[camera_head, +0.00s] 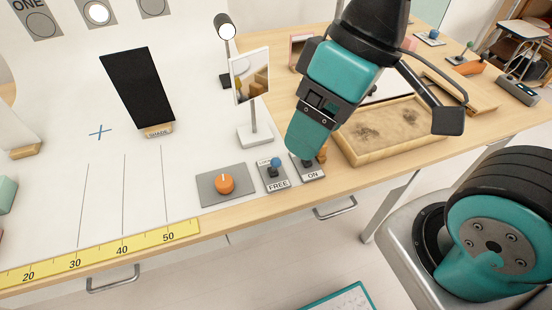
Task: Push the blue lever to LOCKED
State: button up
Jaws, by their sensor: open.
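The blue lever (275,163) is a small blue knob on a grey plate (285,175) near the table's front edge. FREE is printed at the plate's near end. A label at the far end is partly covered by the knob and too small to read. I cannot tell clearly which way the lever leans. My gripper (303,152) is a teal head pointing down just right of the lever, over the neighbouring ON switch plate (314,174). It looks apart from the blue knob and holds nothing that I can see. Its fingertips are hard to make out.
An orange knob (224,183) on a grey plate is left of the lever. A mirror on a stand (256,136) rises behind it. A wooden sand tray (400,131) lies to the right. A yellow ruler (100,254) runs along the front left.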

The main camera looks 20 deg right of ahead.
aim_at(275, 163)
jog(key=u, duration=2.35)
jog(key=k, duration=0.45)
jog(key=z, duration=1.3)
